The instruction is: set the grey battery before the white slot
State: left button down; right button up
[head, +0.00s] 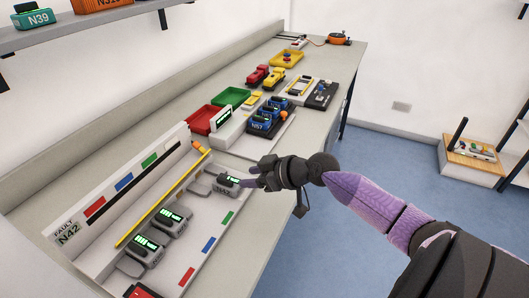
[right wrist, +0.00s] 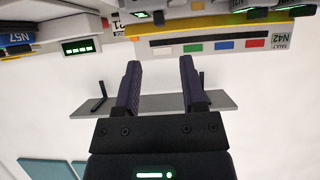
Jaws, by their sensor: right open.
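Three grey batteries with green displays sit on the white N42 station in the head view. The far one (head: 227,184) is at my right gripper (head: 248,183); the middle one (head: 172,219) and the near one (head: 146,250) are further left. My right gripper, also in the right wrist view (right wrist: 160,68), is open, its fingers apart with nothing clearly between them. In the head view its fingertips are close to the far battery; I cannot tell whether they touch it. A white mark (right wrist: 163,49) lies beside the green mark on the station's panel. My left gripper is not in view.
A yellow bar (head: 165,196) runs along the N42 station. Blue batteries (head: 262,122), a red tray (head: 203,120) and a green tray (head: 232,97) stand further back on the bench. The bench's front edge (head: 262,245) is bare.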

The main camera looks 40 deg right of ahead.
jog(key=v, duration=0.4)
jog(key=shift+s+d+r+p, duration=0.15)
jog(key=shift+s+r+p, duration=0.1)
jog(key=shift+p, duration=0.1)
jog(key=shift+f, duration=0.1)
dwell(0.8)
